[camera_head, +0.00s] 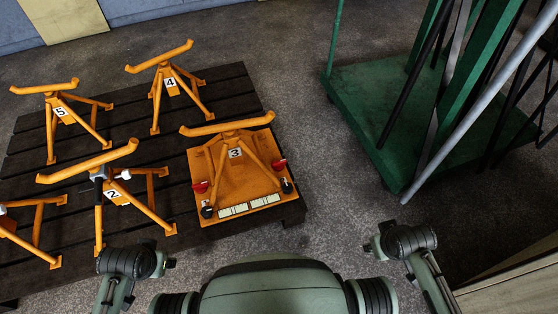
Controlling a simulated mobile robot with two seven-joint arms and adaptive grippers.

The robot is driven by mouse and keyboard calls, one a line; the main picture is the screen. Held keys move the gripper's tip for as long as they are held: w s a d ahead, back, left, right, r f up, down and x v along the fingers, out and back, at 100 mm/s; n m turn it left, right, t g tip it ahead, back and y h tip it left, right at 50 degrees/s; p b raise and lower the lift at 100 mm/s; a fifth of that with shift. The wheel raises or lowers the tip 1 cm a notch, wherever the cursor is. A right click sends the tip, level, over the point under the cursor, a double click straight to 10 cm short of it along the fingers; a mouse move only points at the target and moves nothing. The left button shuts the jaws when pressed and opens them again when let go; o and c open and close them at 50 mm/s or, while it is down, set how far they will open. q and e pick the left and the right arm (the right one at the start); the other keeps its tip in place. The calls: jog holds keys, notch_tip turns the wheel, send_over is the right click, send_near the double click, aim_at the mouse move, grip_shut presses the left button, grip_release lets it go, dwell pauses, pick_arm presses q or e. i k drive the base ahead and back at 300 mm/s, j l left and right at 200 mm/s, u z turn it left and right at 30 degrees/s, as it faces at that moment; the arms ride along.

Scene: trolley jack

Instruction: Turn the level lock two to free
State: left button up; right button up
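Orange trolley jack stands with number plates are on a dark slatted pallet. The stand marked 2 (117,195) is at the front left, with a dark and grey fitting (98,172) and a small pale part (122,174) below its top bar. The stand marked 3 (235,165) has an orange base plate with two red knobs, left (200,187) and right (279,164), and pale strips along its front edge. I cannot tell which part is level lock two or how it is set. My arm links show at the bottom edge; neither gripper's fingers are visible.
Stands marked 4 (170,84) and 5 (59,112) are at the back of the pallet (225,85). A green trolley (370,100) with upright frames and a grey pole (480,105) stands at the right. Grey floor is clear between the pallet and trolley.

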aim_at(278, 166)
jog(key=z, duration=0.4)
jog(key=i+j+z, duration=0.1)
jog(key=z, duration=0.7)
jog(key=j+z, duration=0.1)
jog(key=z, duration=0.3)
jog(key=i+j, duration=0.15)
jog(key=j, duration=0.15)
